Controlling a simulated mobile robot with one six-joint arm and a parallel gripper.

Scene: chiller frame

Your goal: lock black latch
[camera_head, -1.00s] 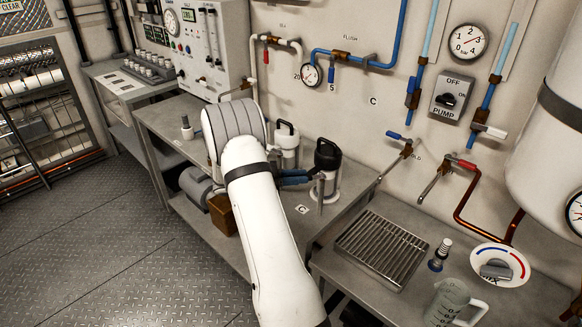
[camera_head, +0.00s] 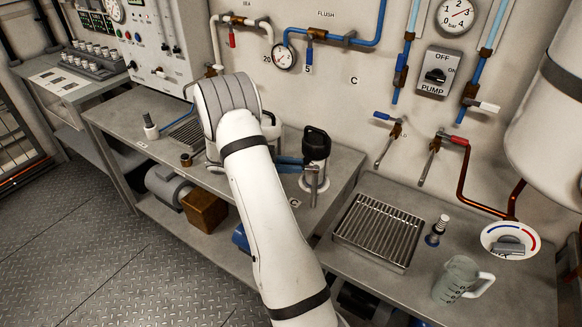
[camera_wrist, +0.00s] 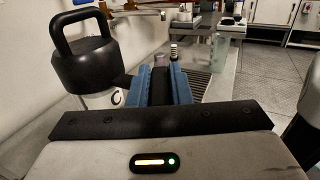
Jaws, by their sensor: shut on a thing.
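The black-topped canister (camera_head: 316,146) stands upright on the steel bench. In the wrist view its black lid with a loop handle (camera_wrist: 85,55) fills the upper left. My gripper (camera_head: 289,163) is at the canister's left side in the head view. Its two blue fingers (camera_wrist: 163,86) are closed on a dark piece, which I take for the black latch (camera_wrist: 159,88). A black arm seems to run from the lid towards the fingers. The fingers hide most of the latch, and I cannot tell whether it is locked.
A second canister is mostly hidden behind my arm, its black handle (camera_head: 270,125) showing. A grated drain tray (camera_head: 377,232), a small cylinder (camera_head: 437,230) and a clear jug (camera_head: 460,280) are to the right. Pipes and valve levers (camera_head: 390,126) line the wall behind.

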